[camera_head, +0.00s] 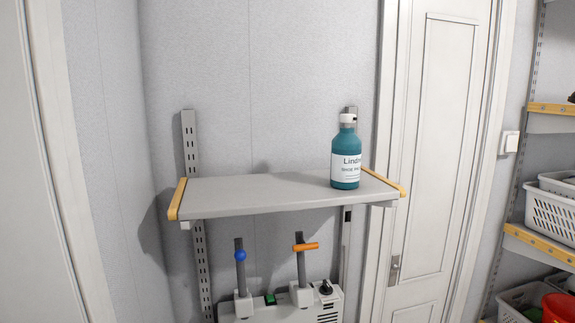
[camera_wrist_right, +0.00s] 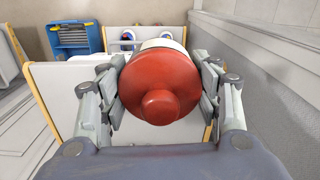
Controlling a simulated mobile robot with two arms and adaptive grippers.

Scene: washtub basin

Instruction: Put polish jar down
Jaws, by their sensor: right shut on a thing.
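The polish jar (camera_wrist_right: 160,82) fills the middle of the right wrist view. It has a red lid with a round knob facing the camera and a pale band behind it. My right gripper (camera_wrist_right: 163,76) is shut on it, with a finger pressed on each side. The jar hides what lies straight behind it. Neither the jar nor a gripper shows in the head view. My left gripper is in neither view.
A wall shelf (camera_head: 270,194) with yellow ends holds a teal bottle (camera_head: 346,158) at its right. The shelf's middle and left are clear. A device with upright posts (camera_head: 282,306) stands below. Baskets (camera_head: 550,212) fill racks at right. A blue rack (camera_wrist_right: 75,38) stands behind the jar.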

